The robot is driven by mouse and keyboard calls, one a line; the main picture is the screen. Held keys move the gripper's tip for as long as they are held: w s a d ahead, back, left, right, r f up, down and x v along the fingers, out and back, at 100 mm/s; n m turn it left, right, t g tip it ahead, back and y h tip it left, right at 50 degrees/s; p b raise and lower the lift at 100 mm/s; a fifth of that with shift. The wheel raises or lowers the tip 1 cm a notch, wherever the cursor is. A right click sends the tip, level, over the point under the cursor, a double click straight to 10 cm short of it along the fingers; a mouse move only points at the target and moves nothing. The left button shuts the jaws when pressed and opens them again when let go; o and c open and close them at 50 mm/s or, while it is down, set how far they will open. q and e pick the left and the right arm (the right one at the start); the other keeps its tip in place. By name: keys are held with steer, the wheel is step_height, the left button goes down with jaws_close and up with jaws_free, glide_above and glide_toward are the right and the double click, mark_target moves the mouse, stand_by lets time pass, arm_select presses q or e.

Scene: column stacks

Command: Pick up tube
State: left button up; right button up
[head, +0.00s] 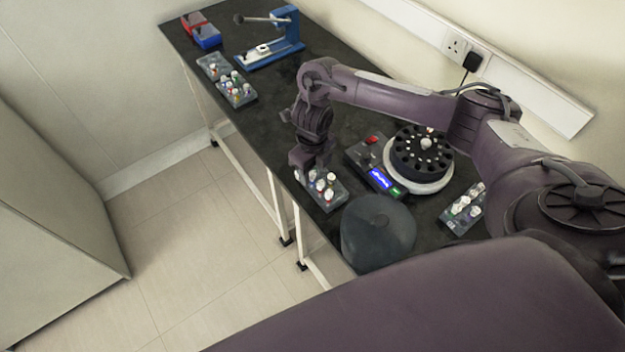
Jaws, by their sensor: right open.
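A small dark rack (338,200) stands near the table's front edge. It holds several tubes with pale caps, among them a white-capped tube (328,194) at its near side. My right gripper (306,168) points down at the rack's far left end, its fingers close to the tube tops there. It is open. The gripper body hides part of that end, and I cannot tell whether a tube is between the fingers. My left gripper is not in view.
A round black rotor (420,150) sits in a centrifuge with a lit blue display (380,178). A dark domed lid (378,238) stands in front. Another tube rack (445,220) is at right. Farther racks (240,100), a blue stand (288,30) and red and blue boxes (207,38) are at the back.

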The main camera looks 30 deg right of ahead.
steer(key=shift+f, duration=0.65)
jaws_close()
steer(key=shift+r, duration=0.15)
